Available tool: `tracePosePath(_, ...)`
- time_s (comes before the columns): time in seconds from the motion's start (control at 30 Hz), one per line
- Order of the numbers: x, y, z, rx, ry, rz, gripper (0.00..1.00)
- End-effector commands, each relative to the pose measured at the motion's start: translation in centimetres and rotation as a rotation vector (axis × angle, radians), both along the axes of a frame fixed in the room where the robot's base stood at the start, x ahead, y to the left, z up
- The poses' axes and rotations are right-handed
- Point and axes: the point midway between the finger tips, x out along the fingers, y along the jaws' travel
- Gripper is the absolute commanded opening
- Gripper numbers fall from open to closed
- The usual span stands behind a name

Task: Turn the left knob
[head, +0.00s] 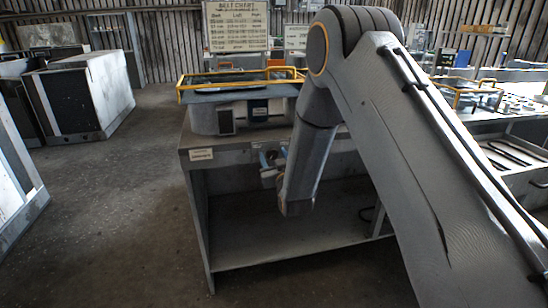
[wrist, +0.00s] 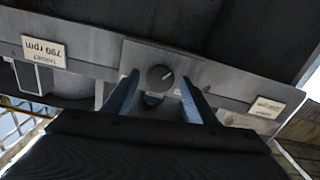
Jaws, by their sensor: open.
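A round dark grey knob (wrist: 160,77) with a pale pointer line is on the housing's front panel. In the wrist view, which looks upside down, the pointer slants to the upper right. My gripper (wrist: 157,88) is open, with one blue finger on each side of the knob and a visible gap to each. I cannot tell how far the fingertips are from the panel. In the head view my gripper (head: 270,161) is at the panel's front, partly behind my arm. I see no other knob clearly, so I cannot tell whether this is the left one.
A label reading "TARGET 790 rpm" (wrist: 44,50) and an unreadable label (wrist: 267,107) flank the knob. The housing bench (head: 197,215) has an open space below. A yellow rail (head: 240,83) and chart board (head: 236,26) stand above. Clear floor (head: 120,210) lies left.

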Motion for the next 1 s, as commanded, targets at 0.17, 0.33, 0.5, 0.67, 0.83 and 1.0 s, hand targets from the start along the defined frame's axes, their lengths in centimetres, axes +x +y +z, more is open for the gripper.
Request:
tracePosePath(0.17, -0.03, -0.02, 0.00, 0.000, 0.000, 0.000, 0.37)
tracePosePath(0.33, -0.04, -0.02, 0.00, 0.000, 0.000, 0.000, 0.11)
tracePosePath(0.5, -0.01, -0.03, -0.02, 0.047, 0.014, 0.000, 0.11)
tracePosePath(0.67, -0.01, -0.07, -0.07, 0.164, 0.047, 0.000, 0.11)
tracePosePath(0.83, -0.03, -0.10, -0.07, 0.233, 0.068, 0.000, 0.11)
tracePosePath(1.0, -0.04, -0.10, -0.05, 0.236, 0.069, 0.000, 0.11)
